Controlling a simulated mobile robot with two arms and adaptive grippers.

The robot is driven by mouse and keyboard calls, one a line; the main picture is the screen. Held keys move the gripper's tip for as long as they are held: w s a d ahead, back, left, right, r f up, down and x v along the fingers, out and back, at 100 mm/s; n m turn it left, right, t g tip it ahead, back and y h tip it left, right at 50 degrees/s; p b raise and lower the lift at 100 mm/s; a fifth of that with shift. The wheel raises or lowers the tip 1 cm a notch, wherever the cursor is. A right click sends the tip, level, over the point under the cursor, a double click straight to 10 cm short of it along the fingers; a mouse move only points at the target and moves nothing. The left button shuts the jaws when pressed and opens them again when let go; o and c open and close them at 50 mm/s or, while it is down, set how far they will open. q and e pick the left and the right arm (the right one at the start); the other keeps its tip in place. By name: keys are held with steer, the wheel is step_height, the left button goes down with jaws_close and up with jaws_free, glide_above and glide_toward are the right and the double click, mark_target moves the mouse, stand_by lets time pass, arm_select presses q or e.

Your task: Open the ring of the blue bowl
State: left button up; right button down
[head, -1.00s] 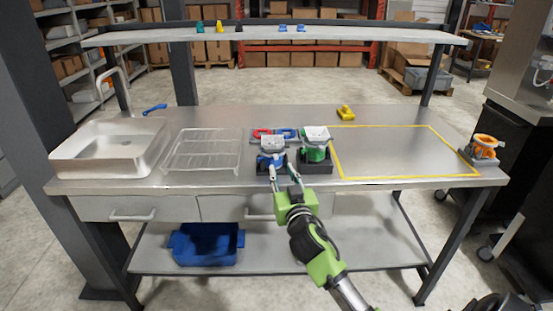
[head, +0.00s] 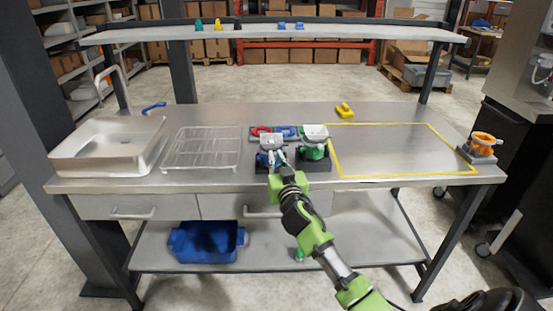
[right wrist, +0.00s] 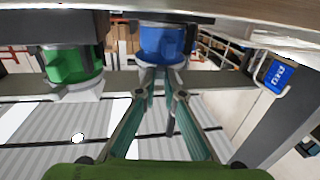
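The blue bowl unit (head: 264,160) stands near the bench's front edge, with a pale grey bowl on top, a blue body and a dark base. Its blue part (right wrist: 162,42) also shows at the top centre of the right wrist view, with a pale ring (right wrist: 150,61) around it. My right gripper (head: 279,160) is at its front, fingers pointing at it. In the right wrist view my right gripper (right wrist: 164,75) has its fingertips close to the blue part and pale ring; contact and the tip gap are unclear. My left gripper is out of view.
The green bowl unit (head: 316,151) stands close on the right. A red ring (head: 261,130) and blue ring (head: 286,131) lie behind. A wire rack (head: 203,150) and sink (head: 108,147) are left. The yellow-outlined area (head: 390,148) is empty. An orange unit (head: 484,145) is far right.

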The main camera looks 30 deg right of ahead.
steer(key=y, duration=0.1)
steer(key=d+n+y+p, duration=0.1)
steer(key=n+t+p, duration=0.1)
steer(key=shift+s+d+r+y, duration=0.2)
steer(key=shift+s+r+y, duration=0.05)
steer(key=shift+y, duration=0.15)
steer(key=shift+d+n+y+p, duration=0.55)
steer(key=shift+n+y+p, duration=0.2)
steer(key=shift+y, duration=0.35)
steer(key=shift+d+n+y, duration=0.25)
steer(key=shift+y, duration=0.35)
steer(key=shift+d+f+n+y, duration=0.2)
steer(key=shift+d+n+y, duration=0.3)
steer(key=shift+y, duration=0.4)
steer(key=shift+d+n+y+b, duration=0.2)
steer(key=shift+n+y+b, duration=0.1)
steer(key=shift+n+y, duration=0.25)
steer(key=shift+d+n+y+b, duration=0.15)
steer(key=shift+n+y+b, duration=0.2)
steer(key=shift+y, duration=0.4)
steer(key=shift+w+y, duration=0.1)
steer(key=shift+y, duration=0.2)
